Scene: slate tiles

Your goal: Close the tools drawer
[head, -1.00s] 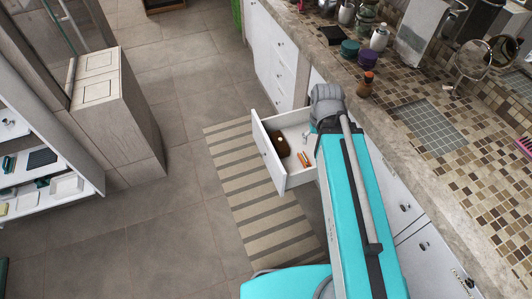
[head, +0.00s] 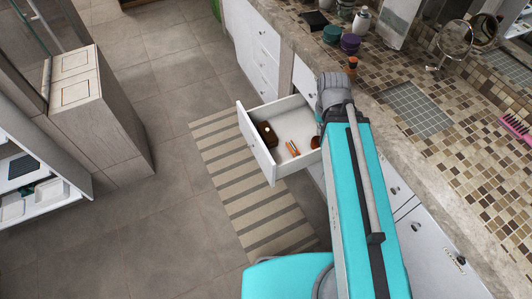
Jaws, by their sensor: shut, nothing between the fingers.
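The white tools drawer (head: 258,142) stands pulled out from the white cabinets under the counter, left of my arm. Its front panel faces left, with a small dark knob. Inside lie a dark brown item (head: 267,133), an orange-handled tool (head: 292,148) and a reddish-brown item (head: 315,142) partly hidden by my arm. My teal arm reaches up the picture along the counter, and its grey joint is beside the drawer's inner end. My gripper does not show; the arm covers that area. Whether anything touches the drawer cannot be seen.
A mosaic counter (head: 425,135) with jars, a round mirror (head: 455,40) and a pink comb (head: 517,128) runs along the right. A striped mat (head: 240,190) lies below the drawer. The tiled floor to the left is clear up to a wooden cabinet (head: 100,115) and white shelves.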

